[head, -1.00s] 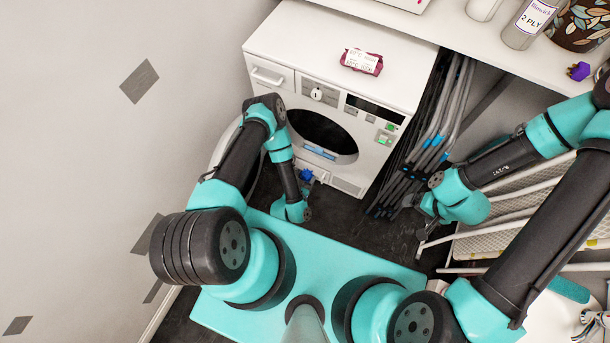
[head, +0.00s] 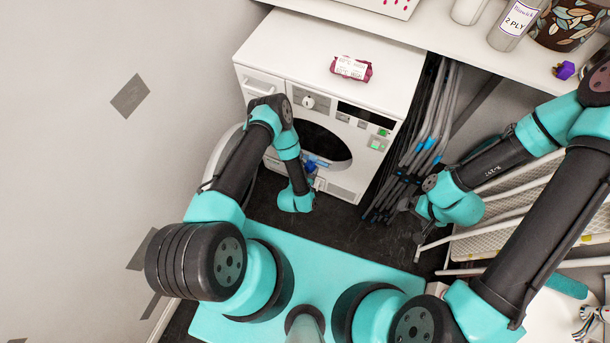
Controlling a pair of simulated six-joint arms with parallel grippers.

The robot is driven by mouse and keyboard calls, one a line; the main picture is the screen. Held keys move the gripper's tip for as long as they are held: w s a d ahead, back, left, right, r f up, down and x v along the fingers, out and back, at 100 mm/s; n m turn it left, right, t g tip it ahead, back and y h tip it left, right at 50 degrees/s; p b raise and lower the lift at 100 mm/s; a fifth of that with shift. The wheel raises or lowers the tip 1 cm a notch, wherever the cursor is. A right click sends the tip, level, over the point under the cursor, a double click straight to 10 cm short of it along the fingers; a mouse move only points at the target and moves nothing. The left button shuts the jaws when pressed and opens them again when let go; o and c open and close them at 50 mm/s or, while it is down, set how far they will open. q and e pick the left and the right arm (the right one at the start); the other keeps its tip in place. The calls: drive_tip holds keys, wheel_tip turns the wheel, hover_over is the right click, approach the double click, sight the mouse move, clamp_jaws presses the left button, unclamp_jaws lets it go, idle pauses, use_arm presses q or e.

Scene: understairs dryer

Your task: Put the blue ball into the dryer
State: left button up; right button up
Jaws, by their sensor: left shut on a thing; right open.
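The white dryer (head: 350,102) stands at the back, its round dark opening (head: 328,147) facing me. The round door (head: 222,160) seems swung open to the left, partly behind my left arm. My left gripper (head: 314,178) is shut on the small blue ball (head: 311,167), at the lower front rim of the opening. The fingers are small and partly hidden by the wrist, so I cannot tell whether the ball is past the rim. My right gripper (head: 412,215) is open and empty, right of the dryer, near the folded rack.
A red-and-white packet (head: 351,68) lies on the dryer top. A folded grey rack (head: 425,140) leans right of the dryer. A white shelf (head: 450,45) above holds bottles, a patterned pot (head: 570,22) and a purple object (head: 564,70). Dark floor lies clear in front.

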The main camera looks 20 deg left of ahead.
use_arm(q)
drive_tip(key=r+x, duration=0.2)
drive_tip(key=x, duration=2.3)
drive_tip(key=shift+w+r, duration=0.25)
drive_tip(key=shift+w, duration=0.25)
drive_tip(key=o, duration=1.1)
drive_tip(key=shift+c, duration=0.2)
drive_tip(key=shift+s, duration=0.25)
drive_tip(key=v, duration=1.7)
drive_tip(key=shift+w+r, duration=0.1)
drive_tip(key=shift+r, duration=0.1)
